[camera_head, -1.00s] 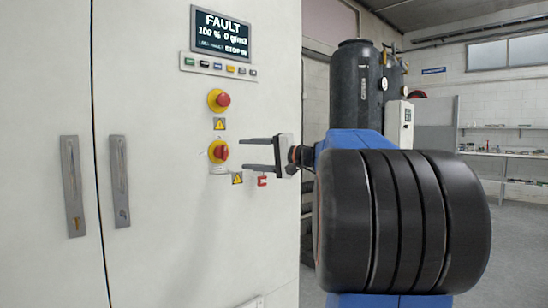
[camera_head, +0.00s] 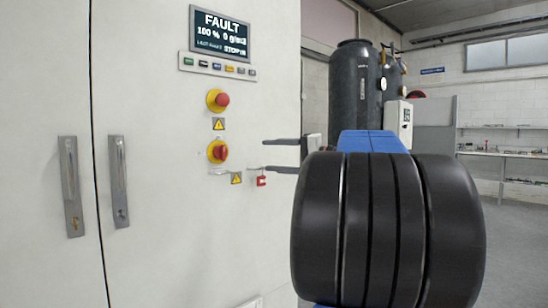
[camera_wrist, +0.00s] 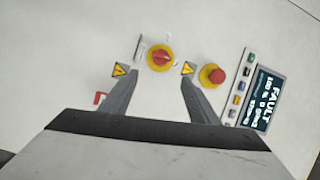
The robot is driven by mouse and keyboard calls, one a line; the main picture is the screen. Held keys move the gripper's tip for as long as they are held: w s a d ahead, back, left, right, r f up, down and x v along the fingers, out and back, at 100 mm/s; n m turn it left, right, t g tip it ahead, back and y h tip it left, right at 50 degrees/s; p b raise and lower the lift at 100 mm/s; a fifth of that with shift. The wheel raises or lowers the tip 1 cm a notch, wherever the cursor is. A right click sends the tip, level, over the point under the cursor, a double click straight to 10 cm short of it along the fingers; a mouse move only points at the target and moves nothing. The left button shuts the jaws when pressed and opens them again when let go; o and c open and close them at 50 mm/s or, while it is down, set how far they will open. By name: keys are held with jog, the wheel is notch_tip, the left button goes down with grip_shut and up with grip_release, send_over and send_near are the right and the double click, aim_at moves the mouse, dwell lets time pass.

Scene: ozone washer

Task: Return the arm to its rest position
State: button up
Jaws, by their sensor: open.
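My gripper (camera_head: 264,155) is open, with two dark parallel fingers pointing left at the white cabinet. Nothing is between the fingers. In the wrist view my gripper (camera_wrist: 158,78) faces the panel, and its fingertips appear on either side of the lower part of the rotary switch. In the head view the tips stand right of the red-and-yellow rotary switch (camera_head: 219,152), apart from it. The palm is partly hidden behind my dark arm joint and blue link.
The white cabinet (camera_head: 200,240) fills the left side. It carries a FAULT display (camera_head: 221,34), a red stop button (camera_head: 221,100), a small red padlock-like piece (camera_head: 261,181) and door handles (camera_head: 119,181). A dark tank (camera_head: 356,85) and a shelf (camera_head: 500,153) stand behind.

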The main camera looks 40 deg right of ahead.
dwell(0.3)
jog(key=s+a+f+n+g+h, duration=0.1)
jog(key=s+a+f+n+g, duration=0.2)
jog(key=a+f, duration=0.75)
jog(key=s+a+f+n+g, duration=0.1)
jog(key=s+a+f+g, duration=0.3)
jog(key=a+f, duration=0.7)
jog(key=s+a+f+n+g+h, duration=0.2)
jog(key=s+f+n+h, duration=0.1)
jog(key=s+f, duration=0.5)
jog(key=s+a+f+n+g+h, duration=0.2)
jog(key=s+a+f+n+h, duration=0.1)
jog(key=s+f, duration=0.5)
notch_tip(320, 180, down, 4)
jog(key=shift+s+r+n+g, duration=0.2)
jog(key=shift+s+n+g, duration=0.15)
jog(key=shift+n, duration=0.15)
jog(key=shift+c, duration=0.6)
